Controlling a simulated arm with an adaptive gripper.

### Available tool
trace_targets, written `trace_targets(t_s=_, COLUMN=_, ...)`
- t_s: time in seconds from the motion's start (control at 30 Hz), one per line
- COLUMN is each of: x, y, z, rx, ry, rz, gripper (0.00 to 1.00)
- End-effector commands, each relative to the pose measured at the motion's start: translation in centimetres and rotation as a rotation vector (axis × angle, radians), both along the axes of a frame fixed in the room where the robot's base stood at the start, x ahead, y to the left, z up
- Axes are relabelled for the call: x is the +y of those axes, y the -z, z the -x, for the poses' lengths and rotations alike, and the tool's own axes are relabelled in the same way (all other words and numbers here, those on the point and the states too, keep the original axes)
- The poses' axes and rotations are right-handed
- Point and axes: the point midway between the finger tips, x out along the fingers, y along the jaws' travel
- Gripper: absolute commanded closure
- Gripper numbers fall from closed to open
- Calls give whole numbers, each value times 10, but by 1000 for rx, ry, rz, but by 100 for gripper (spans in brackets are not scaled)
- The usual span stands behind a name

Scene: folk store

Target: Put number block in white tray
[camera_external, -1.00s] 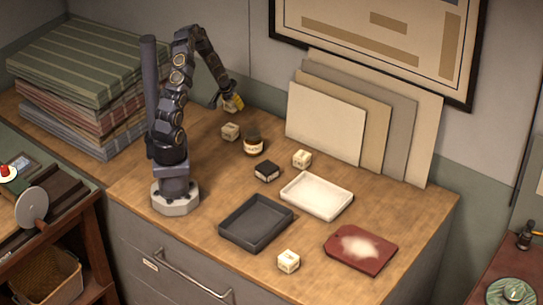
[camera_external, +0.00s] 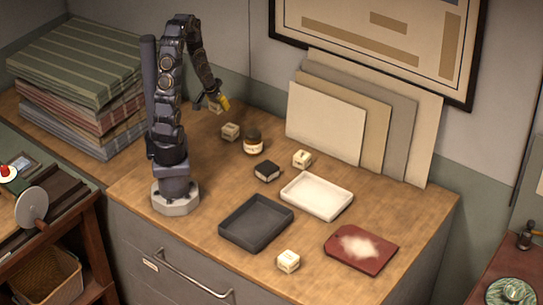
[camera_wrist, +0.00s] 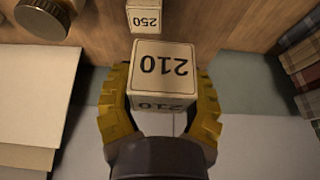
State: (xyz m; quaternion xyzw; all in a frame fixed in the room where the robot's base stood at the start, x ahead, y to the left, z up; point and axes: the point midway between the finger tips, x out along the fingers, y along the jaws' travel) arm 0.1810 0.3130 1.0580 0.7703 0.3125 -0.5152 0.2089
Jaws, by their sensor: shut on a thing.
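My gripper (camera_external: 219,103) is shut on a cream number block (camera_wrist: 163,68) marked 210. In the wrist view the yellow fingers (camera_wrist: 160,90) press its two sides. In the external view my gripper is at the back of the counter, behind the other blocks, and the held block is small and partly hidden. The white tray (camera_external: 316,195) lies empty right of centre, well away from my gripper.
Other cream blocks (camera_external: 302,159) (camera_external: 288,261), a black block (camera_external: 267,172), a dark tray (camera_external: 256,222) and a red board (camera_external: 361,248) share the counter. Panels (camera_external: 325,122) lean behind.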

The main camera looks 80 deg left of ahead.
Motion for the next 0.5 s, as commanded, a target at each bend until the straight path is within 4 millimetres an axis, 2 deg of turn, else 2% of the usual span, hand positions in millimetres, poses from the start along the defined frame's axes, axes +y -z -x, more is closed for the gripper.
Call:
trace_targets(t_s=0.13, x=-6, y=1, z=-9, rx=2, ry=6, rz=-2, gripper=82)
trace_targets(t_s=0.23, x=-18, y=1, z=-25, rx=1, ry=13, rz=-2, gripper=82)
trace_targets(t_s=0.5, x=-71, y=4, z=-75, rx=4, ry=17, rz=-1, gripper=82)
